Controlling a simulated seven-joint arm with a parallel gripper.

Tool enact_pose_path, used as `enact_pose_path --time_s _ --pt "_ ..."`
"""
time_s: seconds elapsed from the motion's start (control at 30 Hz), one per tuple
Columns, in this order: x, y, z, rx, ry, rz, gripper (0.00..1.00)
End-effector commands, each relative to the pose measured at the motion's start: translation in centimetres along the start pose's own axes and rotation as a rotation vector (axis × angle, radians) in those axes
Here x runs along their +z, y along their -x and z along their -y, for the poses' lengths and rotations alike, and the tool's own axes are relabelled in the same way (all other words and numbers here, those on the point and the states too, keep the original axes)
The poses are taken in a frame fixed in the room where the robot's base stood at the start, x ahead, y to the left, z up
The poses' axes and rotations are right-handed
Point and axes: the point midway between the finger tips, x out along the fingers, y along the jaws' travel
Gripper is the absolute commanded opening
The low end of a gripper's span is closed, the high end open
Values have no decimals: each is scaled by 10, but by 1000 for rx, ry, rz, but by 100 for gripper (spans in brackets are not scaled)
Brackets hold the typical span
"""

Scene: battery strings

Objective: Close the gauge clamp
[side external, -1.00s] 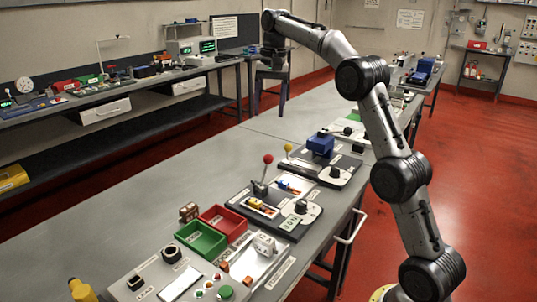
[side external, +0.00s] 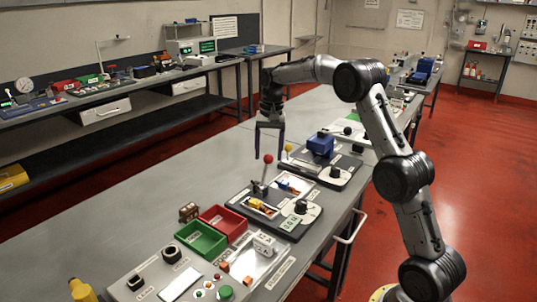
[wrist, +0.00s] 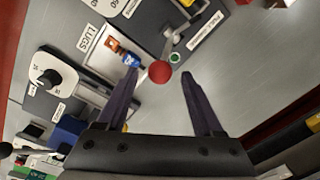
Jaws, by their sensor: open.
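A lever with a red ball knob (side external: 268,159) stands upright on a dark base plate (side external: 243,199) on the near bench. A second lever with a yellow ball (side external: 288,147) stands on the plate behind it. I cannot read which of the two is the gauge clamp. My gripper (side external: 269,152) is open, empty and pointing down, with its fingertips around the height of the red ball in the picture. In the wrist view, the red ball (wrist: 159,72) shows between the two fingertips (wrist: 159,76); the gap in depth is unclear.
A blue block (side external: 320,144) sits on the farther plate, and a round black knob (side external: 301,206) on the nearer one. A tray marked LUGS (wrist: 107,62) lies beside the lever. Green (side external: 202,239) and red (side external: 224,221) bins stand nearer the camera. The bench left of the lever is clear.

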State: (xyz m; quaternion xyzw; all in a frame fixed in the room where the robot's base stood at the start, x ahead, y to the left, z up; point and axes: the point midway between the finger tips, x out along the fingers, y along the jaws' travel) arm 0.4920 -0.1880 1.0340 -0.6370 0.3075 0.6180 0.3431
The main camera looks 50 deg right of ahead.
Motion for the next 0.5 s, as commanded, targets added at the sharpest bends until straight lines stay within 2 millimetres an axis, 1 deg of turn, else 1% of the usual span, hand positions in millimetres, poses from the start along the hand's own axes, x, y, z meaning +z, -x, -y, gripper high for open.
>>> enact_pose_path --time_s 0.13,0.4,0.43,0.5 --pt "1 -8 0 1 0 2 68" --pt "0 -10 0 0 0 1 68" --pt "0 -10 0 0 0 1 65" --pt "0 -9 0 0 0 1 52"
